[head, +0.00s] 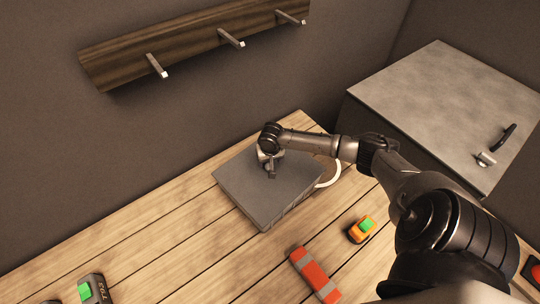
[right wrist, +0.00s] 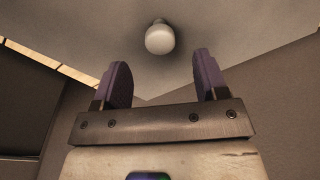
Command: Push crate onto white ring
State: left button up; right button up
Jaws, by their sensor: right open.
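The crate (head: 245,190), a flat dark grey box, sits on the wooden table. The white ring (head: 337,174) shows as a pale arc at the crate's right edge; the rest of it is hidden behind the crate and my right arm. My right gripper (head: 271,172) is over the crate's top, near its far side; I cannot tell whether it touches. In the right wrist view its two purple-padded fingers (right wrist: 160,85) stand apart with nothing between them. My left gripper is out of view.
An orange and green block (head: 362,229) and a red and grey bar (head: 315,274) lie right of the crate. A black and green device (head: 91,289) is at lower left. A grey cabinet (head: 440,105) stands at right; a peg rack (head: 190,42) hangs on the wall.

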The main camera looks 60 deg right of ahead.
aim_at(269, 166)
jog(key=f, duration=0.1)
jog(key=f+b, duration=0.1)
jog(key=f, duration=0.3)
jog(key=shift+w+d+f, duration=0.2)
jog(key=shift+w+d, duration=0.05)
jog(key=shift+f+b, duration=0.3)
jog(key=shift+f, duration=0.1)
grip_shut()
